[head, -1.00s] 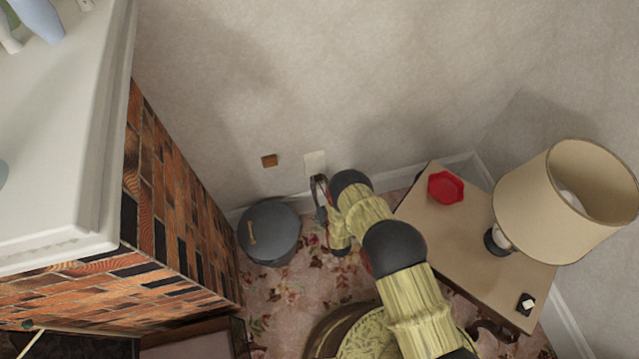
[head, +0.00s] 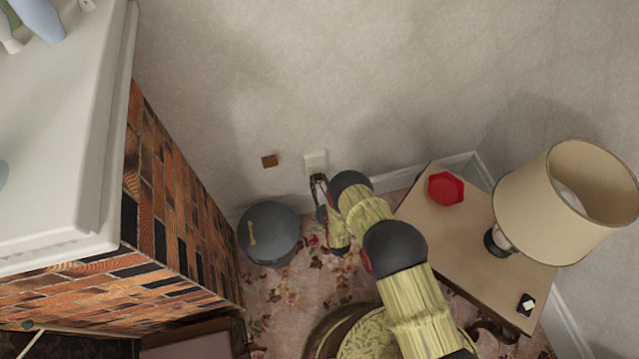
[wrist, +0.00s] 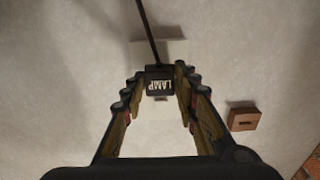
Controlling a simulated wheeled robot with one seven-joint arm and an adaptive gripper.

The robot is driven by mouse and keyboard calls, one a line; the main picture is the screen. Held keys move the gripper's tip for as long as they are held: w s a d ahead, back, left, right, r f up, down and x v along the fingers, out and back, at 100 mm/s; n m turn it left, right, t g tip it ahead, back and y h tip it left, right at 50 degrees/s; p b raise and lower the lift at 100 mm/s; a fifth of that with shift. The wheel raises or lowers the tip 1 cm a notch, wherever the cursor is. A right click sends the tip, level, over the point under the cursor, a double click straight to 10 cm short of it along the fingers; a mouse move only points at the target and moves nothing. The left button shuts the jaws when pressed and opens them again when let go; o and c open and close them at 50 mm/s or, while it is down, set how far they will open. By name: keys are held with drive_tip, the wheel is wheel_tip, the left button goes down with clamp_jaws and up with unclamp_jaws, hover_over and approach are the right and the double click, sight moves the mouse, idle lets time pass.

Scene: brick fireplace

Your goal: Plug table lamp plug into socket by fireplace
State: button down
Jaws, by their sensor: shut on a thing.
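A black plug (wrist: 159,82) marked "LAMP" is between the fingertips of my gripper (wrist: 161,80) in the wrist view, with its dark cord running up from it. My gripper is shut on it, right in front of a pale wall socket plate (wrist: 172,47). The socket plate also shows in the head view (head: 315,161), just above my gripper (head: 319,181). The wrist view does not show whether the plug's pins are in the socket. The table lamp (head: 563,200) with its beige shade stands on a side table (head: 452,235) at the right.
A small brown wall block (head: 269,161) is left of the socket and also shows in the wrist view (wrist: 244,119). A grey lidded bin (head: 270,235) stands below it. The brick fireplace (head: 170,190) is at the left. A red dish (head: 446,188) sits on the side table.

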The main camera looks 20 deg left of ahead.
drive_tip(key=shift+x, duration=1.05)
drive_tip(key=c, duration=1.3)
unclamp_jaws()
drive_tip(key=v, duration=1.2)
